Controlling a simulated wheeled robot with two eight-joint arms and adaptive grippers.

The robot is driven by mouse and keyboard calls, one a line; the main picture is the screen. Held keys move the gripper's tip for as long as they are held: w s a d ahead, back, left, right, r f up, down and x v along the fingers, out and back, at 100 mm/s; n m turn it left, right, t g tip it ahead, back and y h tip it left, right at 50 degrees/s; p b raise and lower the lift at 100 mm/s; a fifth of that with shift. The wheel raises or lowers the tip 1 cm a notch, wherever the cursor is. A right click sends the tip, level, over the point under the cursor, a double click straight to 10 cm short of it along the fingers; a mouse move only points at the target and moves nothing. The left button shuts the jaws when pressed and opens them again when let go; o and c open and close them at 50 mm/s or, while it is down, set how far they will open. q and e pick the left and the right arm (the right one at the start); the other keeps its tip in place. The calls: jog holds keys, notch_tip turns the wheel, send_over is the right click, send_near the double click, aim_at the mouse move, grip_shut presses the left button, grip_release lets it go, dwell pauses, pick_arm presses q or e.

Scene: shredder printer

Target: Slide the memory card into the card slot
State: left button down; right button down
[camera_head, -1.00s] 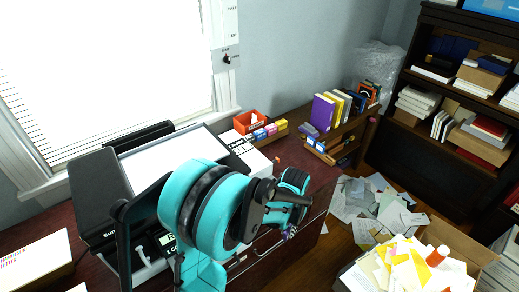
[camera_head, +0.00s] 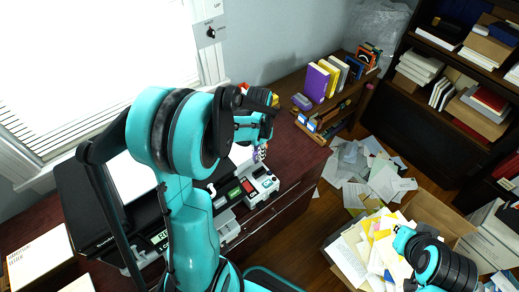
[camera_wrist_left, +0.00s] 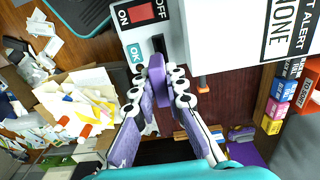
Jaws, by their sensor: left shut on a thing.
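In the left wrist view my left gripper (camera_wrist_left: 160,84), with purple fingers and white pads, is shut on a thin purple piece that looks like the memory card (camera_wrist_left: 155,74). The fingers largely cover it. Its far end is close to a dark card slot (camera_wrist_left: 158,45) in the device's white panel (camera_wrist_left: 180,50); I cannot tell if it touches or enters. In the head view my left gripper (camera_head: 261,152) hangs above the device's button panel (camera_head: 262,184), and the card is too small to make out. My right arm shows at the lower right, without its fingers.
Red off and green OK buttons (camera_wrist_left: 135,54) sit beside the slot. Small colored boxes (camera_wrist_left: 281,96) stand on the desk. Books (camera_head: 318,82) stand on a shelf at the back. A carton of papers (camera_head: 440,215) is on the floor at right.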

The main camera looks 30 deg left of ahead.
pick_arm(q)
jog(key=shift+w+f, duration=0.1)
jog(key=shift+f, duration=0.1)
jog(key=shift+f+b, duration=2.65)
jog(key=shift+f, duration=0.1)
jog(key=shift+f+b, duration=1.7)
jog(key=c, duration=1.5)
grip_release()
jog(key=shift+r, duration=0.1)
